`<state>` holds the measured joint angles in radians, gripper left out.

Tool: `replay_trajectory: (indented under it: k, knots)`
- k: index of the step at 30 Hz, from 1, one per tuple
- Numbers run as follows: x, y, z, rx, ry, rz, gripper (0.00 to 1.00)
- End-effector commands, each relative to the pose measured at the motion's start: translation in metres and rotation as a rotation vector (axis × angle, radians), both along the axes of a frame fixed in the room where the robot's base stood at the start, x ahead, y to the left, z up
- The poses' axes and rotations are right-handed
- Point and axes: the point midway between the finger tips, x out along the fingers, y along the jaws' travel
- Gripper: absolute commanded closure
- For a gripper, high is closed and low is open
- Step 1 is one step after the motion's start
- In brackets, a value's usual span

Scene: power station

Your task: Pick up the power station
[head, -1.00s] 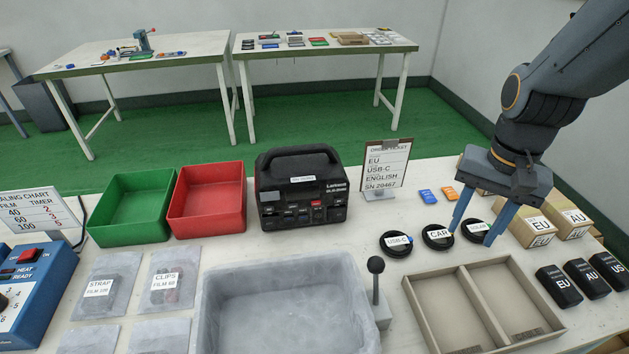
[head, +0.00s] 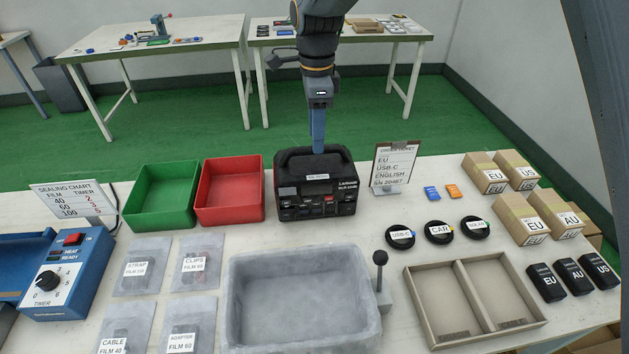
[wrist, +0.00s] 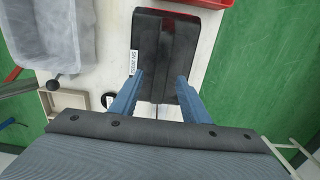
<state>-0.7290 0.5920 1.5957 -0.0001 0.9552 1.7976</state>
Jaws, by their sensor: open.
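The black power station (head: 316,186) stands upright on the white table, between the red bin and the order ticket stand. It has a top handle and a labelled front with sockets. My gripper (head: 318,150) is directly above its handle, pointing down; in the head view the fingers overlap one another. In the wrist view my gripper (wrist: 153,85) is open, with one blue finger on each side of the power station's dark top (wrist: 166,45). I cannot tell whether the fingers touch it. No grip on it shows.
A red bin (head: 229,213) and a green bin (head: 164,221) stand left of it. The order ticket stand (head: 396,165) is close on its right. A grey tray (head: 238,318) lies in front, with a lever (head: 380,262) beside it. Floor lies behind the table.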

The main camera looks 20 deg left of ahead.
Motion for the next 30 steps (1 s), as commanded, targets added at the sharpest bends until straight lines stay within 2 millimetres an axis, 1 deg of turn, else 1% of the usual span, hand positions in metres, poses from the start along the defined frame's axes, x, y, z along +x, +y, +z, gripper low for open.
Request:
replay_trajectory:
  k: [4,9,12,15,20,21,23,24,28,30]
  knots:
    - [-0.002,0.001,-0.015,-0.002,0.002,0.001,0.58]
    - [-0.002,0.003,-0.039,-0.001,0.002,0.001,0.58]
    - [-0.002,0.003,-0.049,0.000,0.000,0.001,0.58]
    - [-0.001,0.003,-0.052,0.000,-0.001,0.001,0.58]
    - [-0.001,0.003,-0.053,0.000,-0.001,0.001,0.58]
    - [-0.001,0.003,-0.053,0.000,-0.001,0.001,0.59]
    - [-0.001,0.003,-0.053,0.000,-0.001,0.001,0.70]
    - [-0.001,0.003,-0.053,0.000,-0.001,0.001,0.76]
    - [-0.001,0.003,-0.053,0.000,-0.001,0.001,0.98]
    - [-0.001,0.003,-0.053,0.000,-0.001,0.001,1.00]
